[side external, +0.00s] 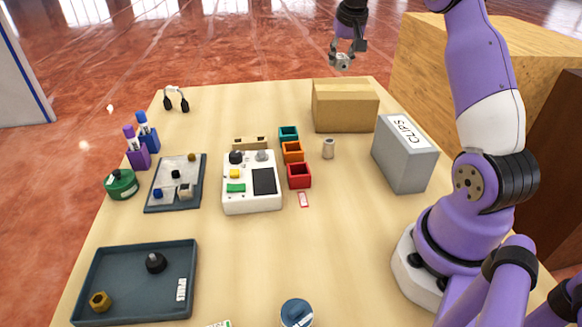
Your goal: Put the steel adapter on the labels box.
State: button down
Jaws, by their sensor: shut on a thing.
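My gripper (347,52) is at the top of the side external view, pointing down. It is shut on a small grey metallic piece, which looks like the steel adapter (341,63). The piece is in the air, and appears above and behind a plain brown cardboard box (345,112) at the back right of the table. I read no label on this box from here; it may be the labels box. A grey box (405,160) marked CLIPS stands in front of it to the right.
A small grey cylinder (328,148) stands before the cardboard box. Teal, orange (292,152) and red bins sit beside a white device (250,190). A dark tray (140,290) is front left. The table's middle front is mostly clear.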

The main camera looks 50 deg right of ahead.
aim_at(343, 86)
jog(key=d+f, duration=0.2)
jog(key=shift+s+d, duration=0.3)
jog(key=shift+d, duration=0.1)
jog(key=shift+f, duration=1.85)
jog(key=shift+f, duration=0.15)
jog(key=c, duration=0.5)
grip_release()
